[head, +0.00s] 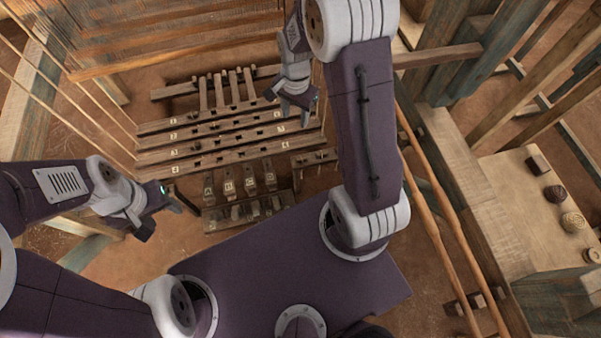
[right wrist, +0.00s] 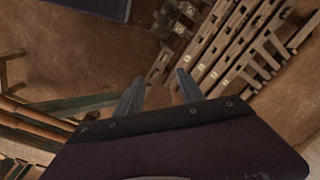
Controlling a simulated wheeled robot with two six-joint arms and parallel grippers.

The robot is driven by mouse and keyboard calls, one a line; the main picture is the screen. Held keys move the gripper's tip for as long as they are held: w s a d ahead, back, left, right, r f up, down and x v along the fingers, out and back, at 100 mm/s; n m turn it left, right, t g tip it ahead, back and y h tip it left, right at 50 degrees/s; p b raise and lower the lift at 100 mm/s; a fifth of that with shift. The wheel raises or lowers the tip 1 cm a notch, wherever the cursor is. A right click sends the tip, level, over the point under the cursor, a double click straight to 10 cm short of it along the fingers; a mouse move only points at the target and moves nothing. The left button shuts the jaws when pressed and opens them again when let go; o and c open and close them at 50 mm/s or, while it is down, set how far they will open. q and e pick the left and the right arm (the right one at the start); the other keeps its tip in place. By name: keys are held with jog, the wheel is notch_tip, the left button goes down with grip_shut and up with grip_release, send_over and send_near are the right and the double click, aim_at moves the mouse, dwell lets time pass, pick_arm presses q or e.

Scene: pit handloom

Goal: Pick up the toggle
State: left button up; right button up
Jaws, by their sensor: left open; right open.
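I cannot tell for certain which piece is the toggle. Small wooden pegs stand in a short peg rail (head: 313,157) right of the slotted wooden bars (head: 225,140). Lettered wooden treadles (head: 238,182) stand in front of the bars. My right gripper (head: 298,112) is open and empty, above the right end of the bars. In the right wrist view its two fingers (right wrist: 160,90) are apart, with brown floor and a wooden block (right wrist: 160,65) beyond them. My left gripper (head: 165,208) is open and empty, left of the treadles.
A wooden bench (head: 510,200) at the right carries a dark block (head: 538,165) and several round pieces (head: 555,193). Long wooden poles (head: 435,230) run between it and my right arm. Stretched cords (head: 60,110) cross the upper left. Bare earth floor lies around the bars.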

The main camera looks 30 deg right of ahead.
aim_at(301, 158)
jog(key=w+d+f+m+b, duration=0.1)
jog(key=w+f+m+b, duration=0.1)
jog(key=f+b, duration=0.4)
jog(key=w+d+f+m+b, duration=0.2)
jog(key=f+b, duration=0.5)
jog(key=f, duration=0.7)
jog(key=w+d+f+m+b, duration=0.2)
jog(key=f+m+b, duration=0.2)
jog(key=f+b, duration=0.3)
notch_tip(301, 158, down, 3)
jog(key=shift+w+r+m+g, duration=0.1)
jog(key=shift+w+m+g, duration=0.05)
jog(key=shift+m+g, duration=0.15)
notch_tip(301, 158, down, 4)
jog(key=b, duration=0.2)
jog(key=shift+r+b, duration=0.1)
jog(key=shift+b, duration=0.25)
jog(key=f+b, duration=0.2)
jog(key=f, duration=0.1)
jog(key=f+b, duration=0.1)
jog(key=b, duration=0.1)
jog(key=shift+s+d+f, duration=0.1)
jog(key=shift+s+f, duration=0.2)
jog(key=shift+s, duration=0.05)
jog(key=shift+f, duration=0.35)
jog(key=shift+r, duration=0.2)
grip_shut()
